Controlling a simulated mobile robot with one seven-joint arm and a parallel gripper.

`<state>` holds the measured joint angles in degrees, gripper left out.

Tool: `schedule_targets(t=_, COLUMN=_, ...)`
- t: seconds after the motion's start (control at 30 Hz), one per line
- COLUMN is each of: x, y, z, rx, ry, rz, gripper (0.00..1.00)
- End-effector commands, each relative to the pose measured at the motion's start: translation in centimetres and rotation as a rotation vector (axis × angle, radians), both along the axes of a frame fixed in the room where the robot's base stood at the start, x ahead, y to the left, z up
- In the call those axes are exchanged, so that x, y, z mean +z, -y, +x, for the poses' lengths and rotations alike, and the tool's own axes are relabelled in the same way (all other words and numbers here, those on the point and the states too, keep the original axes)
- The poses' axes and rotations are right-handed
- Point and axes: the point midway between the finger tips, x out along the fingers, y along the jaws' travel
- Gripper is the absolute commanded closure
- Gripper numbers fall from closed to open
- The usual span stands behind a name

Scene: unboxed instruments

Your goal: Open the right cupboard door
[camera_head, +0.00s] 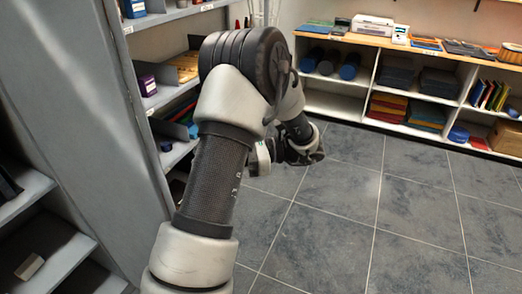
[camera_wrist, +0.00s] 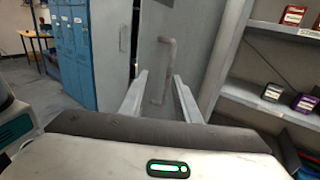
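In the wrist view a grey cupboard door (camera_wrist: 182,22) with a bent bar handle (camera_wrist: 166,72) stands straight ahead. I take it as the right door. A second grey panel (camera_wrist: 107,45) with its own upright handle (camera_wrist: 123,38) is to its left, with a dark gap between them. My gripper (camera_wrist: 160,76) is open. Its two pale fingers point at the door, and the handle shows between them. Whether they reach around it or stop short, I cannot tell. In the head view my gripper (camera_head: 304,152) is partly hidden by my arm, and the doors are not clearly seen.
Open shelves (camera_wrist: 268,98) with small boxes stand close on the right in the wrist view. Blue lockers (camera_wrist: 74,50) and a wooden table (camera_wrist: 36,35) are at the left. The head view shows a low shelf unit (camera_head: 380,42) at the back and clear tiled floor (camera_head: 350,215).

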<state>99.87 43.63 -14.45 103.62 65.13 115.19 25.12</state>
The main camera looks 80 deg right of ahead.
Motion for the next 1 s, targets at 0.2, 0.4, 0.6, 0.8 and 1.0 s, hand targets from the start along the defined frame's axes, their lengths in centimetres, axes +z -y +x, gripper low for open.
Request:
schedule_targets(t=0.2, x=0.2, y=1.0, z=-5.7, rx=-0.051, ry=0.001, rz=-0.002, gripper=0.71)
schedule_targets(t=0.4, x=0.2, y=1.8, z=-10.6, rx=-0.093, ry=0.001, rz=-0.001, gripper=0.71)
schedule_targets(t=0.6, x=0.1, y=2.5, z=-14.8, rx=-0.127, ry=0.001, rz=-0.001, gripper=0.71)
schedule_targets(t=0.8, x=0.1, y=2.9, z=-17.0, rx=-0.143, ry=0.001, rz=0.0, gripper=0.71)
schedule_targets(t=1.0, x=0.0, y=3.0, z=-17.6, rx=-0.148, ry=0.0, rz=0.001, gripper=0.71)
